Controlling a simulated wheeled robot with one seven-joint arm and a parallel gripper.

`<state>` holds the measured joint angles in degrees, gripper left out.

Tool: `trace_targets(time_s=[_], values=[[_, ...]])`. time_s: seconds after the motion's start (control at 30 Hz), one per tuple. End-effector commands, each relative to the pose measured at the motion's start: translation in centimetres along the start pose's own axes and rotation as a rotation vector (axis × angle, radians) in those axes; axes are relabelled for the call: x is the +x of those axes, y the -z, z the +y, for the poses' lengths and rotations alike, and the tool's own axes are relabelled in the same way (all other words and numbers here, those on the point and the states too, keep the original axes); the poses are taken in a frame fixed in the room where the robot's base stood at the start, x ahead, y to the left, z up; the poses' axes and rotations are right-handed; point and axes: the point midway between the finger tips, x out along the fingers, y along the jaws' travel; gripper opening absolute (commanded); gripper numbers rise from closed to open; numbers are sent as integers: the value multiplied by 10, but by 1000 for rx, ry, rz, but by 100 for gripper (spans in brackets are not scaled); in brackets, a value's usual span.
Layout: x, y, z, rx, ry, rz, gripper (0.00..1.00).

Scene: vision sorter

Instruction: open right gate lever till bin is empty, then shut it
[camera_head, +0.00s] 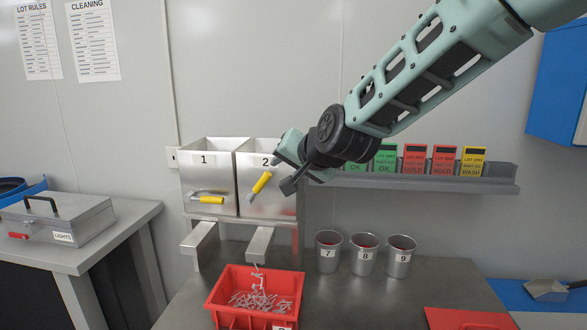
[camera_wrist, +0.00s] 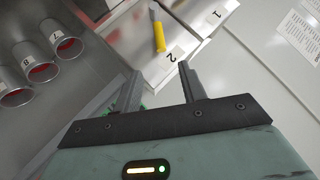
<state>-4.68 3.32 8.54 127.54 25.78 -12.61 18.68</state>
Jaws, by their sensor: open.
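The right gate lever, on the steel bin marked 2 (camera_head: 284,205), has a yellow handle (camera_head: 262,182) that is tilted up to the right. In the wrist view the yellow handle (camera_wrist: 158,36) lies ahead of the fingers and apart from them. My gripper (camera_head: 283,174) is open and empty, in front of bin 2 just right of the handle; its two fingers (camera_wrist: 160,74) show spread in the wrist view. Pale small parts (camera_head: 258,282) hang in a stream below the right chute (camera_head: 260,244) and lie piled in a red tray (camera_head: 228,289). The inside of bin 2 is hidden.
Bin 1 (camera_head: 190,175) has its lever (camera_head: 210,199) lying level. Steel cups 7 (camera_head: 328,257), 8 (camera_head: 363,262) and 9 (camera_head: 401,263) stand right of the chutes. A shelf of coloured cards (camera_head: 440,182) is behind my arm. The table between the cups and red mat is clear.

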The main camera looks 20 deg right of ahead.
Motion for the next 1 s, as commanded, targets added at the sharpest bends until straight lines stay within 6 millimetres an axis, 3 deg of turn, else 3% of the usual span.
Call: trace_targets(time_s=[0.23, 1.0], values=[[-20, 0, 0, 1, 0, 0, 41], [-21, 0, 0, 1, 0, 0, 41]])
